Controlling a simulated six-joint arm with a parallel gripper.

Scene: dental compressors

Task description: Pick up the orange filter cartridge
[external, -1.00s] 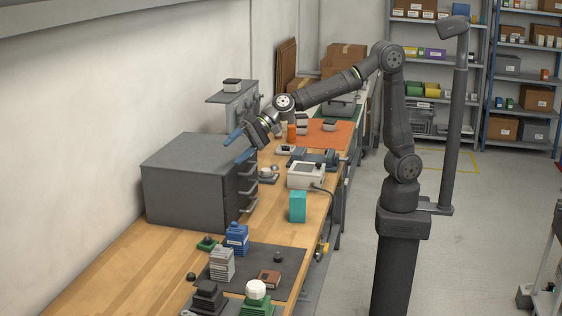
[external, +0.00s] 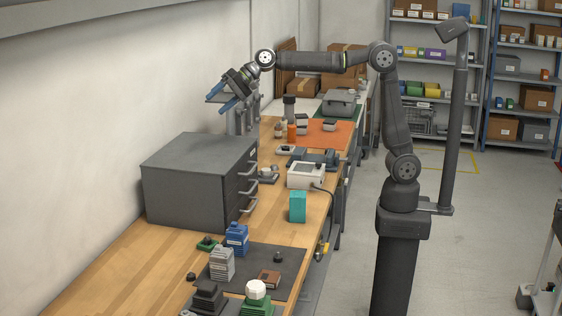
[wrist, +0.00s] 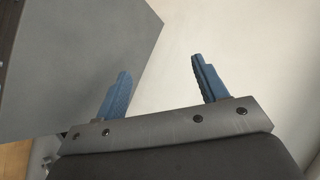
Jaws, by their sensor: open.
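A small upright orange cylinder, which looks like the orange filter cartridge (external: 291,132), stands on the wooden bench behind the grey drawer cabinet, near the left edge of an orange mat. My gripper (external: 221,100) is raised high near the wall, up and to the left of the cartridge in the external view, well apart from it. Its two blue fingers are spread with nothing between them; they also show in the wrist view (wrist: 160,68). The wrist view shows only the cabinet, the wall and a bit of bench, not the cartridge.
The grey drawer cabinet (external: 190,180) stands below my gripper. Small bottles (external: 278,130) and a dark-topped item (external: 289,105) crowd the cartridge. The orange mat (external: 328,138) lies to its right. A white device (external: 306,175) and a teal box (external: 297,207) stand nearer.

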